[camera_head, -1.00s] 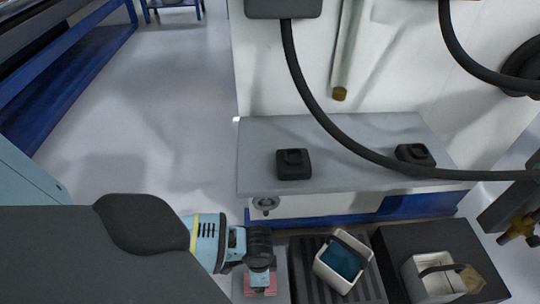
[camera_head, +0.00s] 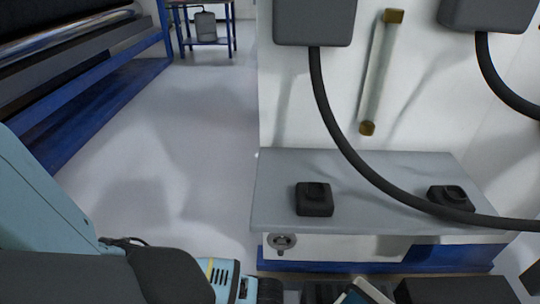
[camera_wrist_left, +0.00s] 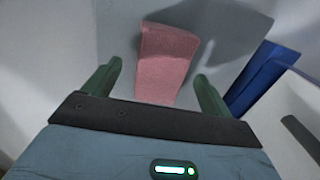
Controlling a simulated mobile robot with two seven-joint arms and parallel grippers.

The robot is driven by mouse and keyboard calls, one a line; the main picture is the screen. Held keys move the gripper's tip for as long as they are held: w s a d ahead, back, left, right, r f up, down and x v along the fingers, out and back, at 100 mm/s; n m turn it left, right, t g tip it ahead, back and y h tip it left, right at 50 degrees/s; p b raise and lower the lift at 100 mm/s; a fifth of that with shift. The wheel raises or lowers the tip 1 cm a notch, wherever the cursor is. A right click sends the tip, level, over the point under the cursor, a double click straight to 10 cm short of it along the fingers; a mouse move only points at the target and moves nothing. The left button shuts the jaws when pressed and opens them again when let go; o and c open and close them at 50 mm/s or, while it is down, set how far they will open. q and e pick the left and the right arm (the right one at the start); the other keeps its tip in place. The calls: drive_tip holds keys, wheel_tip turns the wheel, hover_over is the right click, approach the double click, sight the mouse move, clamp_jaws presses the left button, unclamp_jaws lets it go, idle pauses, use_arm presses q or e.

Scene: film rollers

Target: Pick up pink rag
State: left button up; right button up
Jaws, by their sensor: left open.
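The pink rag (camera_wrist_left: 165,65) shows in the left wrist view as a folded pink piece on a light grey surface. My left gripper (camera_wrist_left: 158,82) is open, with one green finger on each side of the rag's near end. I cannot tell how far above the rag the fingers are. In the head view my left arm comes in at the lower left, its wrist (camera_head: 228,278) at the bottom edge. The fingers and the rag are below the head view's frame. My right gripper is not in view.
A grey shelf (camera_head: 375,185) holds two black blocks (camera_head: 314,199) (camera_head: 451,198) in front of a white wall. A black hose (camera_head: 335,130) hangs across it. A blue edge (camera_wrist_left: 252,75) and a white container (camera_wrist_left: 290,110) lie right of the rag in the wrist view.

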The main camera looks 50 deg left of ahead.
use_arm(q)
wheel_tip(320, 180, down, 2)
drive_tip(key=shift+f+b, duration=0.1)
drive_tip(key=shift+b, duration=0.25)
drive_tip(key=shift+c, duration=0.5)
drive_tip(key=c, duration=1.1)
drive_tip(key=shift+o, duration=0.2)
drive_tip(key=shift+r, duration=0.25)
